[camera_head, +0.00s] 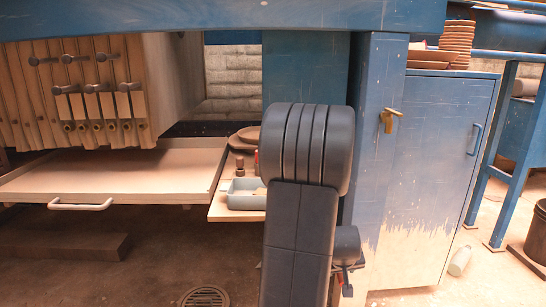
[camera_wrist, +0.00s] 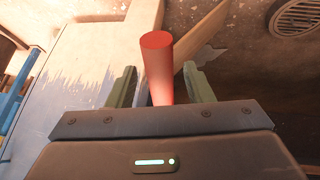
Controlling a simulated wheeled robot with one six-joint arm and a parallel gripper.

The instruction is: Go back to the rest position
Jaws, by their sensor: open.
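My gripper (camera_wrist: 159,66) shows in the wrist view, with two green fingers standing apart. A red cylinder (camera_wrist: 158,60) shows between the fingers, with gaps on both sides. I cannot tell what it belongs to or how far off it is. Below the fingers, the wrist view looks at the floor and a blue, worn cabinet face. In the head view, my dark arm stands upright in the middle and covers part of the shelf and blue post. The gripper's fingers cannot be made out there.
At the left are press plates (camera_head: 75,90) with handles above a pale tray (camera_head: 120,170). A small shelf holds a grey-blue bin (camera_head: 246,194) and brown dishes. A blue cabinet (camera_head: 430,170) with stacked dishes (camera_head: 457,45) stands at right. A bottle (camera_head: 460,261) and drain (camera_head: 205,297) are on the floor.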

